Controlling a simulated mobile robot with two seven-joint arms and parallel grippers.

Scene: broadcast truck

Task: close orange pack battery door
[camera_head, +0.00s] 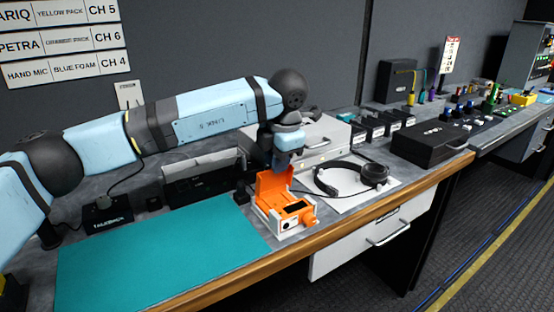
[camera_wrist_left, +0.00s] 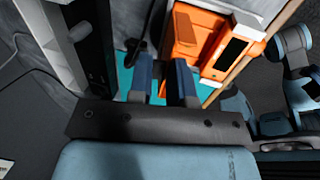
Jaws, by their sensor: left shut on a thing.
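The orange pack (camera_head: 293,214) lies in a white holder at the front edge of the counter, right of the teal mat. Its orange battery door (camera_head: 272,186) stands up, open, at the back left of the pack. My left gripper (camera_head: 285,165) reaches down from above to the top of the door. In the left wrist view its two fingers (camera_wrist_left: 163,75) are beside the orange door (camera_wrist_left: 185,38), shut on it; the exact contact is partly hidden. My right gripper is not in view.
The teal mat (camera_head: 160,255) is clear. A black headset (camera_head: 350,178) lies on white paper just right of the pack. A silver case (camera_head: 315,142) stands behind, and a black box (camera_head: 432,143) is farther right. A small dark box labelled TALLBACK or similar (camera_head: 107,213) is at left.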

